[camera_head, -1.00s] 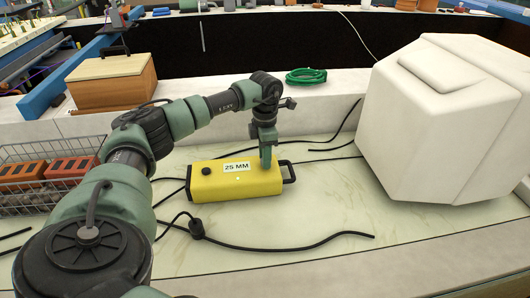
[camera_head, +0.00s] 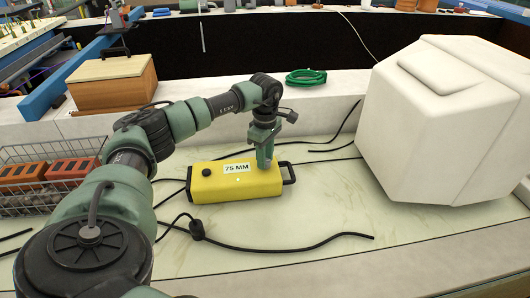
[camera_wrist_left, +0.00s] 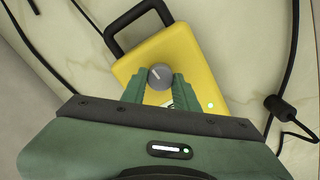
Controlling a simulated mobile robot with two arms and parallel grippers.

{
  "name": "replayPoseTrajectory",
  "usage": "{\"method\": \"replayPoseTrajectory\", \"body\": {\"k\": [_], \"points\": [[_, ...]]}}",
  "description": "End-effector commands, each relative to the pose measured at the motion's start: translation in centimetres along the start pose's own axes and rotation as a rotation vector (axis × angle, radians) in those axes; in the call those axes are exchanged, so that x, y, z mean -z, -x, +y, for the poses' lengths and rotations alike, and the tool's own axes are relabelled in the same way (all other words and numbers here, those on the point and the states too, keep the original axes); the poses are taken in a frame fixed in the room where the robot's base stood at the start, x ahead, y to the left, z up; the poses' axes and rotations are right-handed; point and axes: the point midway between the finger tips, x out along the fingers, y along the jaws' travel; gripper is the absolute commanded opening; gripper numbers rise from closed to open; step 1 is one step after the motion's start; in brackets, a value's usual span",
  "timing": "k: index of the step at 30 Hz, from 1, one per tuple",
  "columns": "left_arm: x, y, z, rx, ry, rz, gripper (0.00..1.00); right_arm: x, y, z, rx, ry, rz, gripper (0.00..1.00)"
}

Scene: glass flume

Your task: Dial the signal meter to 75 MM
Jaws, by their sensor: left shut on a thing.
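The signal meter (camera_head: 222,185) is a yellow box with a black handle at its right end, lying on the pale counter. Its label (camera_head: 237,168) reads 75 MM, and a black round cap sits near its left end. My left gripper (camera_head: 265,161) points down over the meter's right part. In the left wrist view, a grey knob (camera_wrist_left: 160,77) with a white mark stands between the green fingertips of my left gripper (camera_wrist_left: 160,88), which is shut on it. The knob is hidden behind the fingers in the head view. My right gripper is not in view.
A large white faceted block (camera_head: 440,120) stands to the right. A wire basket with orange bricks (camera_head: 45,172) is at the left, below a wooden box (camera_head: 112,82). Black cables (camera_head: 290,248) lie around the meter. A green coil (camera_head: 306,77) rests on the ledge behind.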

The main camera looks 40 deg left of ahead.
Motion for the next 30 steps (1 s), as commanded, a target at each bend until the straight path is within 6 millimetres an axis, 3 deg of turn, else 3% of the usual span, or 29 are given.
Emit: {"method": "replayPoseTrajectory", "body": {"k": [21, 22, 23, 24, 30], "points": [[-0.11, 0.13, 0.11, -0.003, -0.071, -0.003, 0.0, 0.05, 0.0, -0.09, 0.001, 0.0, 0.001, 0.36], [-0.11, 0.13, 0.1, -0.003, -0.071, -0.003, 0.38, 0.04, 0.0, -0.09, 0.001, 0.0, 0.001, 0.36], [-0.11, 0.13, 0.1, -0.003, -0.071, -0.003, 0.46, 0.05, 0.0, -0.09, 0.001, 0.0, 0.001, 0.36], [-0.1, 0.12, 0.09, -0.003, -0.071, -0.003, 0.52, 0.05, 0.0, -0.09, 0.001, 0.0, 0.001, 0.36], [-0.06, 0.06, 0.05, -0.001, -0.071, -0.001, 0.52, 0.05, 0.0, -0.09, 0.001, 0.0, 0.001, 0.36]]}}
